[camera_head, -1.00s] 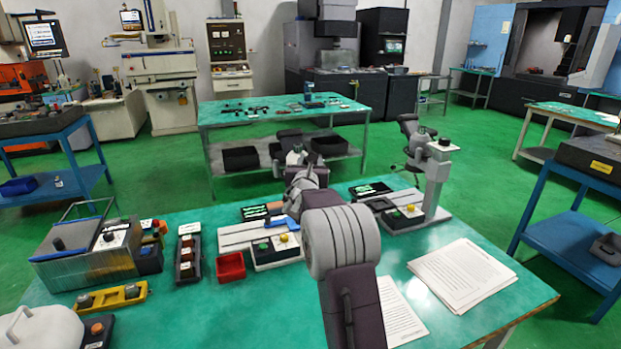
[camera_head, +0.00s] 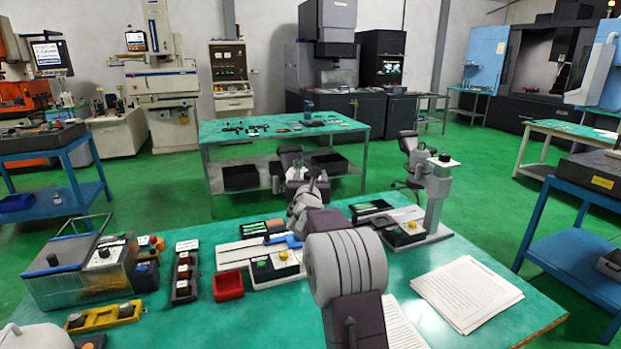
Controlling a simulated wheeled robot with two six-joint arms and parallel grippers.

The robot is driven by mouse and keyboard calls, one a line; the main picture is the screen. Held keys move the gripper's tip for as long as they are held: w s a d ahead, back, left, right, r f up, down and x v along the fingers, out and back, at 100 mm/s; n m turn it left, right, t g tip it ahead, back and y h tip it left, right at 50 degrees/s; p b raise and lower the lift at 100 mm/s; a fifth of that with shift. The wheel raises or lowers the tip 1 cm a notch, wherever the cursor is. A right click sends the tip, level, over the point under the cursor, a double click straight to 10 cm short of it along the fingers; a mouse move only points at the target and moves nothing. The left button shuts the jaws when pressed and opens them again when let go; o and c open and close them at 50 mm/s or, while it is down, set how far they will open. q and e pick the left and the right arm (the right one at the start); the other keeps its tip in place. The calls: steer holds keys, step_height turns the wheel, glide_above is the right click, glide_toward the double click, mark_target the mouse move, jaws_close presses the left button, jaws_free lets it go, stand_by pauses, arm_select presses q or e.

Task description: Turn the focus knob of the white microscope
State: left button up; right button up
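Two microscopes stand at the far side of the green table. My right arm rises from the bottom middle, and my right gripper (camera_head: 314,186) is at or in front of the centre microscope. Contact and finger opening cannot be made out. My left gripper is not in view.
On the table are a red bin (camera_head: 228,286), a dark button box (camera_head: 185,273), a yellow holder (camera_head: 104,317), a metal box (camera_head: 68,270) and a stack of papers (camera_head: 466,292). Another green-topped table (camera_head: 230,137) stands behind.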

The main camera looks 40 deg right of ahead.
steer(key=b+v, duration=0.2)
steer(key=v, duration=0.7)
